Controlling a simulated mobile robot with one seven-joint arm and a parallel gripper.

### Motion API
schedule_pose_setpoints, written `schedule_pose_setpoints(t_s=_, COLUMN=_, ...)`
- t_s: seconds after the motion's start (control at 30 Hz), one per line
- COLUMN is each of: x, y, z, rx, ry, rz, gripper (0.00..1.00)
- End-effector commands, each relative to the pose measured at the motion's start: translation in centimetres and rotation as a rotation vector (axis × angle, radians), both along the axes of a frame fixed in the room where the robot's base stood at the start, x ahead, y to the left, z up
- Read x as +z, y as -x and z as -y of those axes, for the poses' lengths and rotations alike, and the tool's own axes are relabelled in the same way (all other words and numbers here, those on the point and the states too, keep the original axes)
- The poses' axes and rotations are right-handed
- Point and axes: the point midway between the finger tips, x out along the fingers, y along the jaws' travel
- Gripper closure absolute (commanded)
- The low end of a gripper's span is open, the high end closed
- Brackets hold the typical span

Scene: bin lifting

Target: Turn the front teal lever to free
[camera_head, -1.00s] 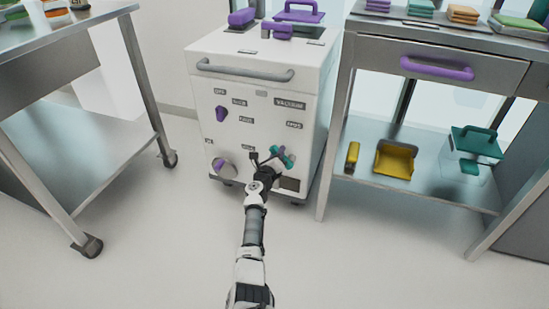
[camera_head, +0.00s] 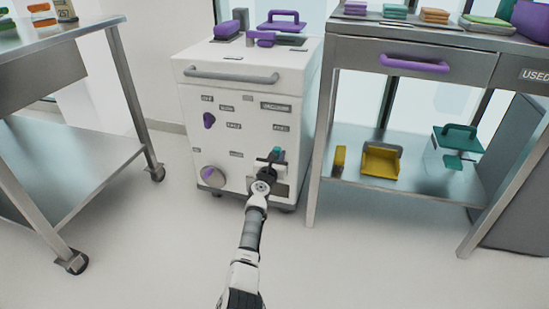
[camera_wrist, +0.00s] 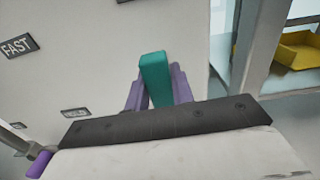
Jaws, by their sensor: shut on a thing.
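The teal lever (camera_head: 277,153) is on the lower right of the white cart's front panel (camera_head: 232,150). Only a small part of it shows in the head view, as my gripper covers the rest. In the wrist view the teal lever (camera_wrist: 155,76) stands upright in the picture between the purple fingers of my gripper (camera_wrist: 158,88). My gripper (camera_head: 271,161) is shut on the lever. The label nearest the lever is too small to read in the head view.
A purple knob (camera_head: 209,121) and a round dial with a purple handle (camera_head: 211,175) are on the same panel. A grey bar handle (camera_head: 230,76) juts out above. Metal tables stand left (camera_head: 75,125) and right (camera_head: 322,130). The floor in front is clear.

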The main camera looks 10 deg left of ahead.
Motion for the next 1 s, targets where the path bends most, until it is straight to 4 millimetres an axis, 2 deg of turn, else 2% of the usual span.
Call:
schedule_pose_setpoints(t_s=0.6, x=0.04, y=-0.07, z=0.41, rx=-0.003, ry=-0.044, rz=0.002, gripper=1.0)
schedule_pose_setpoints(t_s=0.63, x=0.04, y=-0.07, z=0.41, rx=-0.003, ry=-0.044, rz=0.002, gripper=0.73)
schedule_pose_setpoints(t_s=0.77, x=0.02, y=-0.05, z=0.37, rx=-0.002, ry=-0.042, rz=0.001, gripper=0.56)
schedule_pose_setpoints(t_s=1.0, x=0.01, y=-0.01, z=0.28, rx=-0.001, ry=-0.039, rz=0.001, gripper=0.55)
